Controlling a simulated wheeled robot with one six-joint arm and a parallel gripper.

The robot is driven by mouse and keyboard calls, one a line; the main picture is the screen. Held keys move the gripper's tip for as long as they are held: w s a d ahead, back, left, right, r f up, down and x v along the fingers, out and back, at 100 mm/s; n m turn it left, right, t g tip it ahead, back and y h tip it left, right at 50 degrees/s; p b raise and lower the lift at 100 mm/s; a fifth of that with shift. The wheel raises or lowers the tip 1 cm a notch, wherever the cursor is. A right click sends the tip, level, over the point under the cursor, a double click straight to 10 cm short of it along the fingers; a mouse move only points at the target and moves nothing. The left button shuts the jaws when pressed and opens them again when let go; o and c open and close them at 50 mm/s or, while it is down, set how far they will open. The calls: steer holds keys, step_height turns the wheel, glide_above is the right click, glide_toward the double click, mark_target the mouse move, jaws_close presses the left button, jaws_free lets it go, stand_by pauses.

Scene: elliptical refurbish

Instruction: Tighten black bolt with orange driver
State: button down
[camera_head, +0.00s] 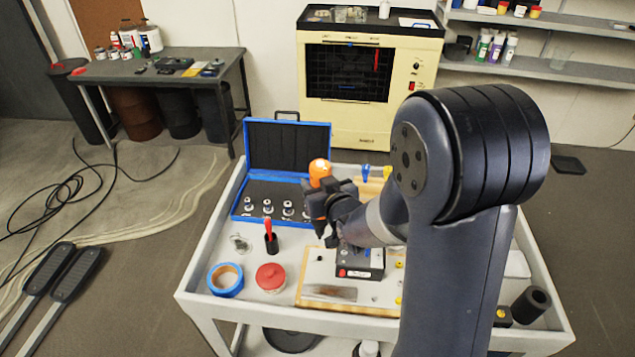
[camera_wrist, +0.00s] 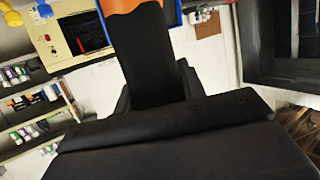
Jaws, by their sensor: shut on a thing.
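My gripper (camera_head: 333,200) is shut on the orange driver (camera_head: 320,171) and holds it above the cart, to the right of the blue case. The driver's orange top sticks up above the jaws, and a dark lower part hangs below them. In the wrist view, a bit of orange (camera_wrist: 120,5) shows at the top edge beyond the dark gripper body. Below and right of the driver, a wooden board (camera_head: 348,307) carries a dark block (camera_head: 362,262). I cannot pick out the black bolt for certain; my arm covers part of the board.
On the cart (camera_head: 197,293) stand an open blue case (camera_head: 288,147) with several silver bits, a blue tape roll (camera_head: 226,279), a red-lidded jar (camera_head: 271,277) and a black holder with a red tool (camera_head: 271,240). A black cylinder (camera_head: 531,304) lies at the right. A cream machine (camera_head: 425,75) stands behind.

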step_height(320, 180, down, 6)
steer(key=b, duration=0.3)
steer(key=shift+r+b, duration=0.1)
steer(key=shift+b, duration=0.2)
steer(key=shift+f+b, duration=0.8)
steer(key=shift+b, duration=0.15)
steer(key=shift+f+b, duration=0.8)
steer(key=shift+b, duration=0.25)
stand_by(1.4)
steer(key=shift+r, duration=0.1)
steer(key=shift+r+p, duration=2.3)
steer(key=shift+r, duration=2.2)
steer(key=shift+f, duration=0.1)
